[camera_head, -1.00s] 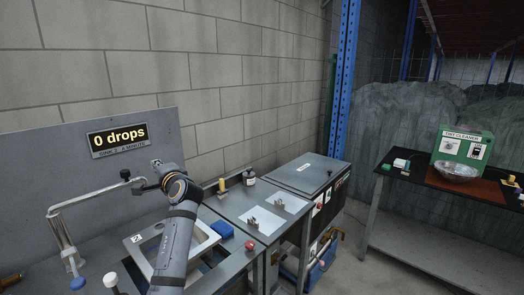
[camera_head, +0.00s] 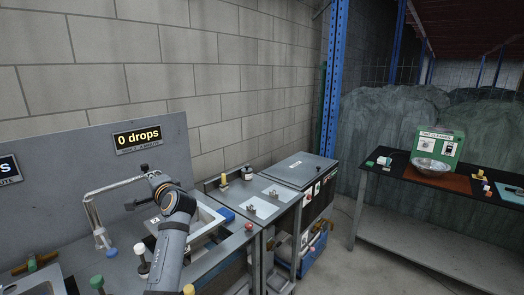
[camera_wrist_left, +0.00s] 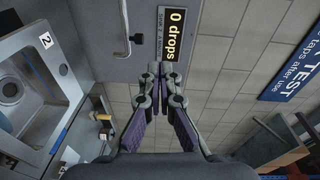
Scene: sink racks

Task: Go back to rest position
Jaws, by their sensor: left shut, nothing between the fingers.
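My left arm rises from the bottom of the head view, and its gripper (camera_head: 133,205) points left, in front of the grey back panel near the bent tap (camera_head: 92,212). In the left wrist view the fingers (camera_wrist_left: 160,70) are together, with nothing between them. Beyond them are the "0 drops" display (camera_wrist_left: 174,35) and the block wall. The sink marked 2 (camera_wrist_left: 45,80) lies at the left of that view, apart from the fingers. My right gripper is in neither view.
The arm partly hides the sink in the head view. A grey-lidded unit (camera_head: 300,170) adjoins the counter. A black table (camera_head: 395,172) stands right, with clear floor (camera_head: 330,260) before it.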

